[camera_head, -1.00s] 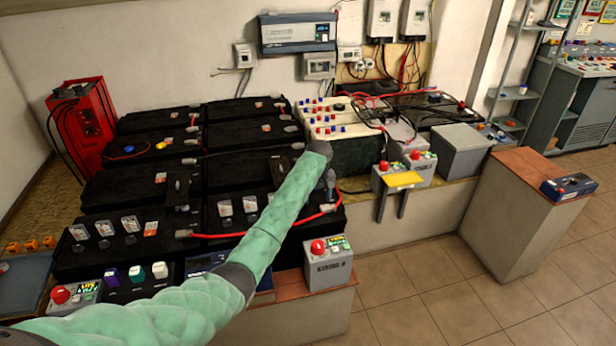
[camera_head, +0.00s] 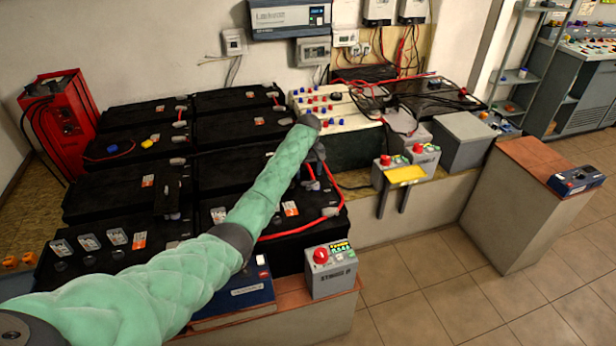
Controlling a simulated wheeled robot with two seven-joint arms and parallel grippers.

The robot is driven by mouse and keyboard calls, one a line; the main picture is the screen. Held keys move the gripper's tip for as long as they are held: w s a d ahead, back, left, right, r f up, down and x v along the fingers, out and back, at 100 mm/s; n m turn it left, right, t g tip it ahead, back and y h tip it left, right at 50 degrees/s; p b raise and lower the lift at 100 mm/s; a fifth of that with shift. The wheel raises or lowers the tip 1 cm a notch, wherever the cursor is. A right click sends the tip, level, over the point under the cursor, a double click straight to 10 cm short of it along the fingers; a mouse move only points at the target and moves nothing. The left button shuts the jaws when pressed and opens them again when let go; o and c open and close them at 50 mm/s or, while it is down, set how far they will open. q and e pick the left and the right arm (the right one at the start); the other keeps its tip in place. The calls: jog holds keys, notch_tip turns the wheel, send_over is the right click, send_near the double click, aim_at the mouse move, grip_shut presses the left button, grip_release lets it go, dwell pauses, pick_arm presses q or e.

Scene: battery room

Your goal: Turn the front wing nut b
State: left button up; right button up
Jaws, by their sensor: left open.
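The left gripper (camera_head: 317,170) is at the end of my green-sleeved left arm, pointing down over the right front part of the black battery bank. It is small and partly hidden behind the wrist, and I see nothing held in it. A red cable (camera_head: 291,234) curves over the front right battery (camera_head: 285,222) to a grey terminal clamp (camera_head: 331,212) just below the gripper. I cannot make out a wing nut marked b; the terminals are too small to tell, and my arm covers part of the front row. My right gripper is not in view.
A grey box with a red knob (camera_head: 331,270) stands on the brick ledge at the front. Grey boxes with red knobs and a yellow label (camera_head: 405,174) stand to the right. A red charger (camera_head: 62,122) is at the left. The tiled floor (camera_head: 420,270) at the right is clear.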

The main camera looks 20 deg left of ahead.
aim_at(308, 182)
pick_arm(q)
notch_tip(308, 182, down, 3)
jog(key=shift+w+f+p, duration=0.1)
jog(key=shift+f+p, duration=0.1)
jog(key=shift+p, duration=0.15)
jog(key=shift+f, duration=0.4)
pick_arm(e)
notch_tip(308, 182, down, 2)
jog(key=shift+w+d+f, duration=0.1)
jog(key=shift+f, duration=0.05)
pick_arm(q)
jog(key=c, duration=0.7)
